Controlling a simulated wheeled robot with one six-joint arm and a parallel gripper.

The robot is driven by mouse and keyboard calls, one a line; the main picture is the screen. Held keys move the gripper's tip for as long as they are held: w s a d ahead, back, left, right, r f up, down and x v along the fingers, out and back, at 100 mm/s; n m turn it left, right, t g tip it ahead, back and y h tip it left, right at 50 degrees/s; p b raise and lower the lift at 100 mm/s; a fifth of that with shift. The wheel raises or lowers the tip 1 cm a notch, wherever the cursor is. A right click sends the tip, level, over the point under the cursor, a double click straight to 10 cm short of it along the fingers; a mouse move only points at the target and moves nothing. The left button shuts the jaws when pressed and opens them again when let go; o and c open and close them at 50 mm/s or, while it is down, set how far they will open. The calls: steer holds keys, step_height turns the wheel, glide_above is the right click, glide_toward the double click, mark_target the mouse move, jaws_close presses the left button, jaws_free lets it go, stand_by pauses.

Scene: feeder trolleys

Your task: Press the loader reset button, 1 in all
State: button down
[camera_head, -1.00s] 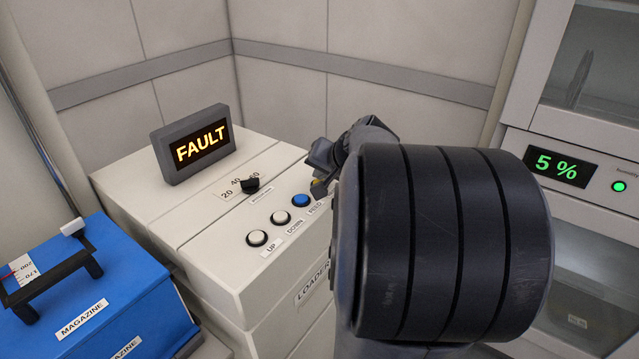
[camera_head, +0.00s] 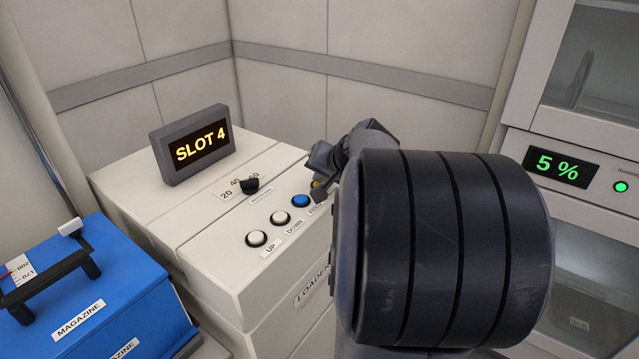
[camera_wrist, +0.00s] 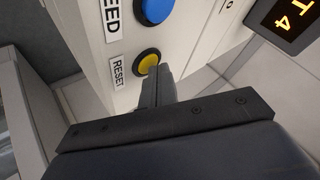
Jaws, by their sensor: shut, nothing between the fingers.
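The loader (camera_head: 215,262) is a pale cabinet with a row of buttons on top. Its display (camera_head: 195,145) reads SLOT 4 in amber. The yellow reset button (camera_wrist: 148,62), labelled RESET, shows in the wrist view just beyond my fingertips, partly covered by them. In the head view the reset button is mostly hidden behind my gripper (camera_head: 318,192). My gripper is shut and empty, its tips (camera_wrist: 158,72) at or very near the yellow button; I cannot tell whether they touch it.
The blue feed button (camera_head: 300,201) and two white buttons, down (camera_head: 279,218) and up (camera_head: 257,239), sit left of my gripper. A black knob (camera_head: 250,186) is behind them. A blue magazine (camera_head: 110,290) stands at left. A cabinet showing 5% (camera_head: 562,168) is at right.

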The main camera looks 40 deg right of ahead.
steer(key=shift+r, duration=0.1)
steer(key=shift+r+p, duration=0.55)
steer(key=shift+r, duration=0.2)
step_height(320, 180, up, 5)
steer(key=p, duration=0.4)
steer(key=shift+a+f, duration=0.1)
stand_by(0.9)
